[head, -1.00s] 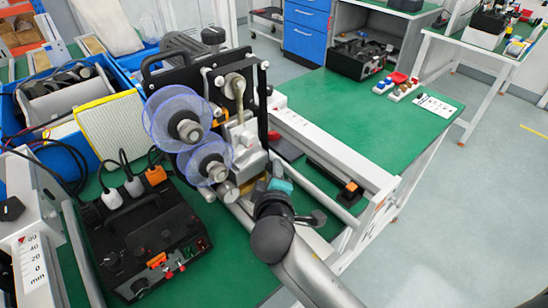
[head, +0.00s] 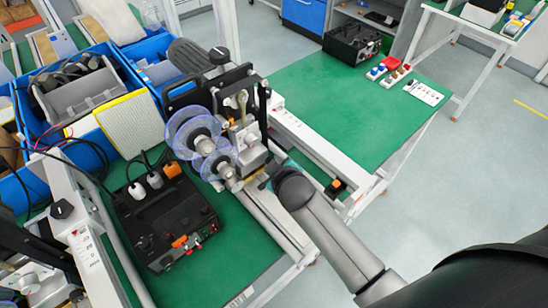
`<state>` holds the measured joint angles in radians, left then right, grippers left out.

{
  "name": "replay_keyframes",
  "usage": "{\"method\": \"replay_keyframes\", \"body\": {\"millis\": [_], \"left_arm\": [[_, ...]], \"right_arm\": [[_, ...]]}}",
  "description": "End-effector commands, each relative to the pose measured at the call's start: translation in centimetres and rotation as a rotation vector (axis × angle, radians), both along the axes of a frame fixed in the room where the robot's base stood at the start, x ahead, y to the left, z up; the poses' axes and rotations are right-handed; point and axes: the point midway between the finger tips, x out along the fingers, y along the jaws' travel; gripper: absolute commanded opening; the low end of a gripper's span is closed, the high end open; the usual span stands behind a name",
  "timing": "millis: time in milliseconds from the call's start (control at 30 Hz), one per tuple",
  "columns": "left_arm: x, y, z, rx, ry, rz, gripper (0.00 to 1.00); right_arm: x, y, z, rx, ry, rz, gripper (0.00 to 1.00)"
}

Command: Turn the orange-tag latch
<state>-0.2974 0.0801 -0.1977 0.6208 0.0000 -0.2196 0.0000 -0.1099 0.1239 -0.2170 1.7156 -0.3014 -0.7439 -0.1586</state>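The coder machine (head: 245,90) stands on the green bench with two translucent violet reels (head: 195,130) at its front. My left gripper is not in view.
A black control box (head: 165,225) with orange and red parts and cables sits at the front left. Blue bins (head: 85,105) stand behind it. A white rail (head: 325,150) runs along the bench. The green top (head: 340,100) at the right is mostly clear.

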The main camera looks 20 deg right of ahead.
Motion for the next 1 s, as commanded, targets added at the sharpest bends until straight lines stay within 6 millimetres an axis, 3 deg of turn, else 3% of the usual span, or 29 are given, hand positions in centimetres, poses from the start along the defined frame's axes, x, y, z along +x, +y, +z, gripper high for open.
{"method": "replay_keyframes", "body": {"millis": [633, 667, 900, 1000], "left_arm": [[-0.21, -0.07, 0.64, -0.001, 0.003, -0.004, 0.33], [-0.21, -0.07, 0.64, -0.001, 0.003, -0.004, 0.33], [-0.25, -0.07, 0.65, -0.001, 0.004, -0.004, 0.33], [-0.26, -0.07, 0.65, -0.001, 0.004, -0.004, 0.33]], "right_arm": [[0.08, 0.02, 0.06, 0.03, 0.007, 0.0, 0.0], [0.08, 0.02, 0.06, 0.03, 0.007, 0.0, 0.32], [0.06, 0.03, 0.05, 0.028, 0.008, 0.0, 0.59], [0.05, 0.02, 0.05, 0.028, 0.008, 0.0, 0.59]]}}
